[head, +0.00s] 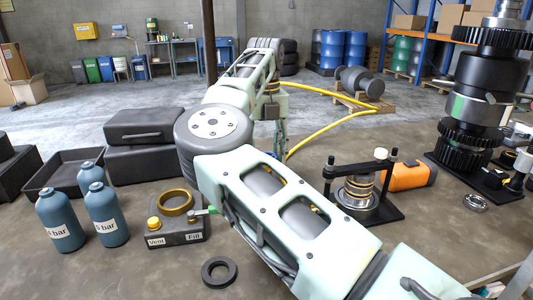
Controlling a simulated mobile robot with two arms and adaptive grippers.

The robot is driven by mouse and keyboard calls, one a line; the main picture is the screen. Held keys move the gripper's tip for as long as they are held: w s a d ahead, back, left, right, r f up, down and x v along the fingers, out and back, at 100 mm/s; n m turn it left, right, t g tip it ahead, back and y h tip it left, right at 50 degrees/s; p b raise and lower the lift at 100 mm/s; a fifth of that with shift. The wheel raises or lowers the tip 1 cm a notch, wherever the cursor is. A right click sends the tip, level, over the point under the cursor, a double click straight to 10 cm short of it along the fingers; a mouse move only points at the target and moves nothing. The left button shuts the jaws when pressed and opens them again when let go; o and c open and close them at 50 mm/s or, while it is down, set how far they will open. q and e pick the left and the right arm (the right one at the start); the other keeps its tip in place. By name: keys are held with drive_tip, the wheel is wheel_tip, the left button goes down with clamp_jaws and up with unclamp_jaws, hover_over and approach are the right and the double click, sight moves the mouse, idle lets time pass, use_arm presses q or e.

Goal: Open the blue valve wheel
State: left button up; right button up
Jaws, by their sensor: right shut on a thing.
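My right arm comes in from the lower right and bends at a large grey joint. Its gripper (281,148) points down behind the forearm, near the middle of the view. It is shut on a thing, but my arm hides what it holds. I cannot make out a blue valve wheel anywhere. A yellow hose (333,127) runs close beside the gripper; I cannot tell whether they touch. My left gripper is not in view.
Several blue bottles (104,214) stand at the left, near a dark block (180,238) labelled Vent and Fill. A black ring (219,270) lies on the surface in front. A press stand (362,212), an orange case (409,177) and a tall gear stack (484,95) stand at right.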

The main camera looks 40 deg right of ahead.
drive_tip(key=shift+w+r+n+b, duration=0.1)
drive_tip(key=shift+r+n+b, duration=0.15)
drive_tip(key=shift+n, duration=0.95)
drive_tip(key=o, duration=1.1)
drive_tip(key=shift+a+f, duration=0.15)
drive_tip(key=shift+f, duration=0.1)
wheel_tip(320, 180, up, 12)
